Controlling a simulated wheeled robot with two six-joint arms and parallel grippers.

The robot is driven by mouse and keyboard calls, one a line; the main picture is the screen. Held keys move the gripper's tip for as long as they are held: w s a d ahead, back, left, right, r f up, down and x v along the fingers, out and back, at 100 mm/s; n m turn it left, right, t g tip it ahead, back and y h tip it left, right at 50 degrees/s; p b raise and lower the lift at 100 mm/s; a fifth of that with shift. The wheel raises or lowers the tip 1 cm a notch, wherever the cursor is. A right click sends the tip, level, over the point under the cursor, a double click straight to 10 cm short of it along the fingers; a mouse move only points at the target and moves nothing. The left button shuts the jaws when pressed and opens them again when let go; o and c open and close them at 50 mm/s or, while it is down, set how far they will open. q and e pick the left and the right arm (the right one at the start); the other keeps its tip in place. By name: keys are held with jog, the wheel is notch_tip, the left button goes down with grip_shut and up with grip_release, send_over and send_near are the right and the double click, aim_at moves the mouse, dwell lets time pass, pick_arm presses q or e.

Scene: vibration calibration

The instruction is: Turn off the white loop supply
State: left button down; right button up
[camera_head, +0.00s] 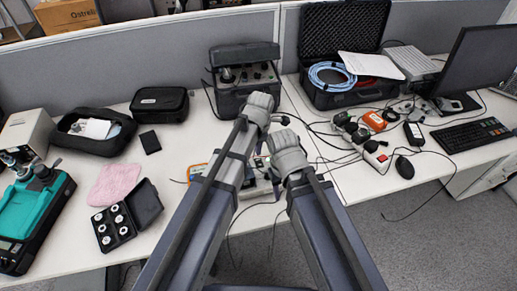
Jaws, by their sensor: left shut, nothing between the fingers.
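No label lets me tell for sure which thing is the white loop supply. A white power strip (376,157) with plugs and a reddish switch end lies right of centre on the desk. A pale instrument (264,188) with cables is partly hidden behind my arms. My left gripper (262,101) is at the centre, in front of a dark grey instrument case (229,98); it is shut and empty, its fingertips mostly hidden by the wrist. My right gripper (288,152) is lower and to the right, left of the power strip; its fingers are hidden.
An open black case (352,98) holds a blue cable coil (331,76). A monitor (478,58), keyboard (470,135) and mouse (404,168) are at the right. Loose cables cross the desk around the power strip. A weight box (115,225) and pink cloth (113,184) lie left.

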aim_at(257, 161)
pick_arm(q)
jog(key=shift+w+a+f+b, duration=0.1)
jog(key=shift+w+f+b, duration=0.05)
jog(key=shift+f+b, duration=1)
jog(key=shift+w+f+b, duration=0.15)
jog(key=shift+f+b, duration=0.65)
jog(key=shift+f, duration=0.6)
pick_arm(e)
jog(key=shift+f, duration=2.5)
pick_arm(q)
jog(key=shift+w+f+b, duration=0.1)
jog(key=shift+f+b, duration=0.3)
jog(key=shift+b, duration=0.05)
pick_arm(e)
jog(key=shift+f, duration=0.4)
pick_arm(q)
jog(key=shift+w+r+g, duration=0.15)
jog(key=shift+g, duration=0.15)
pick_arm(e)
jog(key=shift+s+r, duration=0.1)
jog(key=shift+s, duration=0.15)
pick_arm(q)
jog(key=shift+a+g, duration=0.1)
jog(key=shift+g, duration=0.2)
jog(key=shift+s, duration=0.25)
